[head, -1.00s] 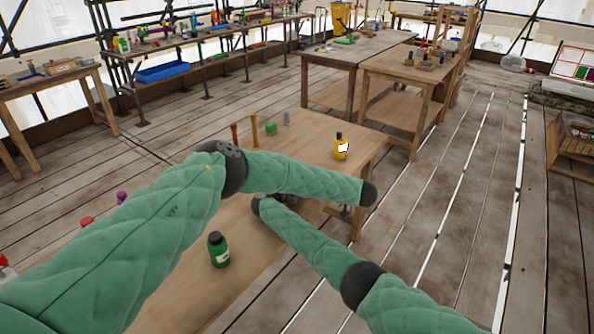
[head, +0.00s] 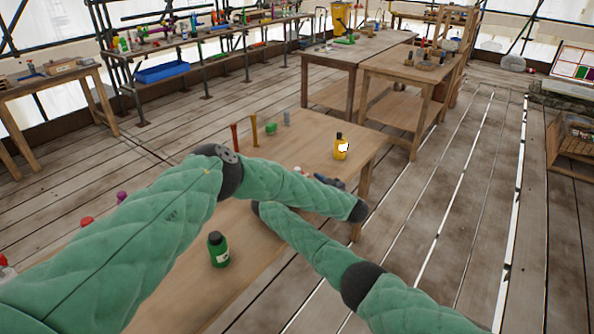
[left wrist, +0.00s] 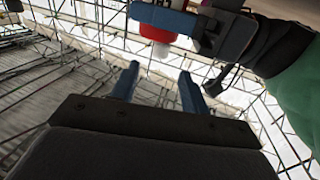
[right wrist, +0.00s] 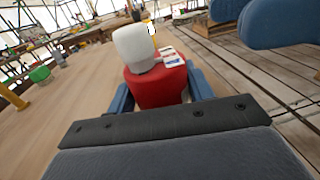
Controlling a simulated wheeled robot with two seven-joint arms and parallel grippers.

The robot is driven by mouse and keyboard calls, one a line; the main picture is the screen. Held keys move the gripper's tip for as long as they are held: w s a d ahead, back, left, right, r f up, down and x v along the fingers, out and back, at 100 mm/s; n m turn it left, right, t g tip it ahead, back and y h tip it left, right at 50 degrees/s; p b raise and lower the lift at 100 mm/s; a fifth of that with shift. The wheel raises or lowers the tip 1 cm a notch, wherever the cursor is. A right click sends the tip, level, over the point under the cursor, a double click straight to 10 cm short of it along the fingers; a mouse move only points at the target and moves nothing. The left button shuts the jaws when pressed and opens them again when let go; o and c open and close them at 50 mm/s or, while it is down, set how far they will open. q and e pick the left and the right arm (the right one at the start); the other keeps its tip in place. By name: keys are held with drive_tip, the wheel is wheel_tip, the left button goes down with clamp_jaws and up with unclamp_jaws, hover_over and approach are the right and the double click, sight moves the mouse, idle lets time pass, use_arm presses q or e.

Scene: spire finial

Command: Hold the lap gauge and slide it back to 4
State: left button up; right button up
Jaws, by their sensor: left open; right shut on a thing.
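A red block-like piece (right wrist: 160,88) with a rounded white part (right wrist: 134,48) and small white marked tabs sits between the fingers of my right gripper (right wrist: 160,92). I cannot tell for sure that it is the lap gauge, and no number is readable. In the left wrist view, the red-and-white piece (left wrist: 155,38) is at the top, held by the right gripper (left wrist: 185,22). My left gripper (left wrist: 158,82) is open and empty, apart from the piece. Its blue fingers also show at the upper right of the right wrist view. In the head view, my arms mostly hide the piece.
The wooden table (head: 190,265) holds a green bottle (head: 217,250) at the front and a yellow bottle (head: 341,146) near the right edge. Orange-brown upright pieces (head: 254,130) and a green block (head: 271,128) stand at the back.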

sight(297, 168)
use_arm(q)
drive_tip(key=x, duration=0.9)
